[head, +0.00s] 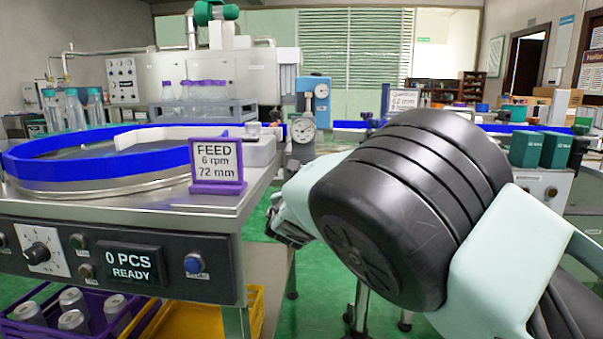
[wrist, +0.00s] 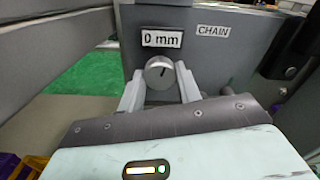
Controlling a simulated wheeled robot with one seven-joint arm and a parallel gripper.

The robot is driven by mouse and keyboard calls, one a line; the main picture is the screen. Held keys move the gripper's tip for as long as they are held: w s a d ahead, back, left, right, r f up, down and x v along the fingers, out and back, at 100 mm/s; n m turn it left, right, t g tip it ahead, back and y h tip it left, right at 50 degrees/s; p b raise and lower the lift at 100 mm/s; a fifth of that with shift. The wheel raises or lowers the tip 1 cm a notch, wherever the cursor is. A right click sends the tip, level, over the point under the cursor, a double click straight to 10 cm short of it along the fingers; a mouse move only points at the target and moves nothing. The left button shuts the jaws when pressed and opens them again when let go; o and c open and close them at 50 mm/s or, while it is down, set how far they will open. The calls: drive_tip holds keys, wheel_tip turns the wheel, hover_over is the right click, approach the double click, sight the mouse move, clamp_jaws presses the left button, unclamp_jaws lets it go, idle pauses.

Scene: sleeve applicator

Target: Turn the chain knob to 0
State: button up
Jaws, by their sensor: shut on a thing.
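In the head view, my arm hides the knob and most of the gripper.
In the head view, a feed table (head: 120,205) with a blue-rimmed turntable (head: 40,165) stands at the left. Its front panel has a "0 PCS READY" display (head: 131,260). A yellow crate (head: 195,320) is below. Green floor shows between the table and my arm.

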drive_tip(key=n+p, duration=0.3)
drive_tip(key=shift+p, duration=0.35)
drive_tip(key=shift+f+n+p, duration=0.15)
drive_tip(key=shift+n+p, duration=0.2)
drive_tip(key=shift+n, duration=0.05)
drive_tip(key=o, duration=1)
drive_tip(key=shift+s, duration=0.1)
drive_tip(key=s+p, duration=0.3)
drive_tip(key=s, duration=1.4)
drive_tip(key=shift+s+a, duration=0.15)
drive_tip(key=shift+a, duration=0.15)
